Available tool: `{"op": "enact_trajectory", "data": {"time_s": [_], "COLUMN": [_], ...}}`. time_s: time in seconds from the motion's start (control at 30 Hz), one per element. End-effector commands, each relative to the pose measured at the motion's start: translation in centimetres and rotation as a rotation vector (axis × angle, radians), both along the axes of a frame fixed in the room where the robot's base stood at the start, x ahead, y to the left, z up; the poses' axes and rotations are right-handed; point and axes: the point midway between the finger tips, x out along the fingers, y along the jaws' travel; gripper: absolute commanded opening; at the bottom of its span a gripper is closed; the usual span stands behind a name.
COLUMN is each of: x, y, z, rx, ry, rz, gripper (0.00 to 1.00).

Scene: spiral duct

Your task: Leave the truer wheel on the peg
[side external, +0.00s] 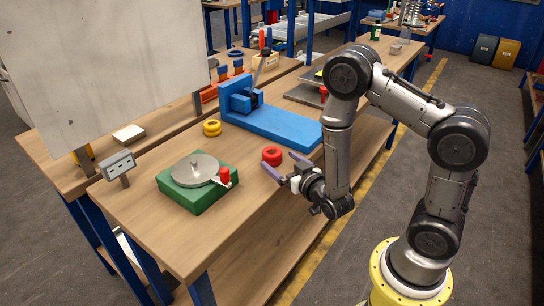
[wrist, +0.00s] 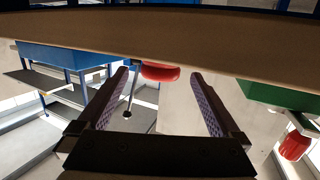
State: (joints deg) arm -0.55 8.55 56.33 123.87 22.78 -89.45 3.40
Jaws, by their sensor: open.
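A red wheel (side external: 272,156) lies on the bench top, with a dark centre hole. A yellow wheel (side external: 212,128) lies farther back, beside the blue fixture. A green block (side external: 195,194) carries a grey disc (side external: 194,175) with a short upright peg (side external: 194,160) at its centre; no wheel is on it. My gripper (side external: 282,164) is open and empty, low by the bench's near edge, fingers pointing toward the red wheel.
The blue fixture (side external: 270,126) with an upright end stands behind the red wheel. A red knob (side external: 225,175) sits at the green block's right corner. A small grey box with a face-like front (side external: 118,164) stands at the left. Bare bench lies in front.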

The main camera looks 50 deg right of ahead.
Motion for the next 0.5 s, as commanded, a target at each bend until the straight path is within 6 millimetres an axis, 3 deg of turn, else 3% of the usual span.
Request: {"op": "enact_trajectory", "data": {"time_s": [0.3,0.5], "x": [3.7,4.7], "y": [-1.4,-1.9], "z": [-0.8,-1.0], "rx": [0.000,0.000], "ry": [-0.001,0.001], "rz": [-0.002,-0.001], "gripper": [1.00,1.00]}}
